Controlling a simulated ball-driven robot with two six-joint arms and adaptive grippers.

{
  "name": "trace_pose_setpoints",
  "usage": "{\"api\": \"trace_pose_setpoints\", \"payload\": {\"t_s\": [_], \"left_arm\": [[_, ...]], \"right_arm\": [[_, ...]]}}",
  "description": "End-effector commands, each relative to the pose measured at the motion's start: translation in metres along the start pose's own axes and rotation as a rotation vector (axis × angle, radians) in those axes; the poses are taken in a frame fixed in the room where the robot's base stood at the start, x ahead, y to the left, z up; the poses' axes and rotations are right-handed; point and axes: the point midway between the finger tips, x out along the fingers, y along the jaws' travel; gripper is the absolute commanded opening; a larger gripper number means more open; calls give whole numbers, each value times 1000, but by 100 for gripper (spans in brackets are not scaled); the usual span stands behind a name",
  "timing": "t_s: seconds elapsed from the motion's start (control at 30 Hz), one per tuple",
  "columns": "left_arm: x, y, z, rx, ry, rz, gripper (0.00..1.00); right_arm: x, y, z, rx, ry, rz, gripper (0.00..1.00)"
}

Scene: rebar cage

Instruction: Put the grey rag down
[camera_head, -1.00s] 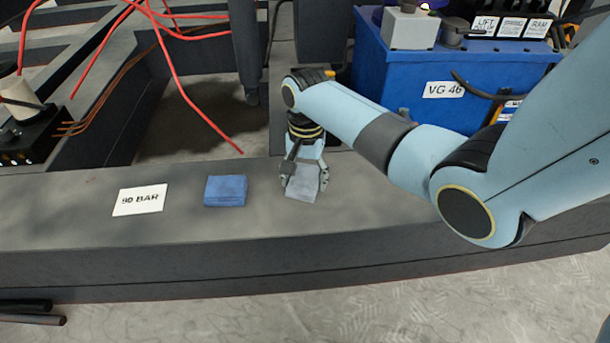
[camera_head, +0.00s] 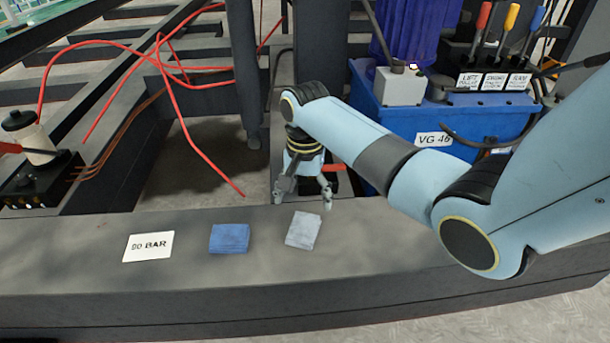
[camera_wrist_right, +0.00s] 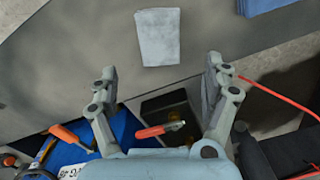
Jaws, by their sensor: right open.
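The grey rag (camera_head: 302,231) lies flat on the dark grey beam (camera_head: 400,240), to the right of a folded blue rag (camera_head: 229,239). My right gripper (camera_head: 303,200) is open and empty just behind the grey rag, apart from it. In the right wrist view the grey rag (camera_wrist_right: 158,37) lies beyond the spread fingertips of my right gripper (camera_wrist_right: 162,72), with nothing between them. My left gripper is in neither view.
A white "90 BAR" card (camera_head: 148,246) lies left of the blue rag. Red hoses (camera_head: 185,125) hang behind the beam. A blue power unit (camera_head: 390,130) with levers stands at the back right. The beam's front strip is clear.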

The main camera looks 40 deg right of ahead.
Motion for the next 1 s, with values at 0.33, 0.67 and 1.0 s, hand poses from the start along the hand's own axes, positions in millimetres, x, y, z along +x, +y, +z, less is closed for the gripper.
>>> {"api": "trace_pose_setpoints", "payload": {"t_s": [0.33, 0.67, 1.0], "left_arm": [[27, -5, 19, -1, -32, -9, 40], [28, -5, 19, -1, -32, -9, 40], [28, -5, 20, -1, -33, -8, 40]], "right_arm": [[-24, 1, 0, 0, -1, 1, 82], [36, 71, 56, -249, 20, 28, 82], [81, 234, 185, -887, 78, 65, 82]]}}
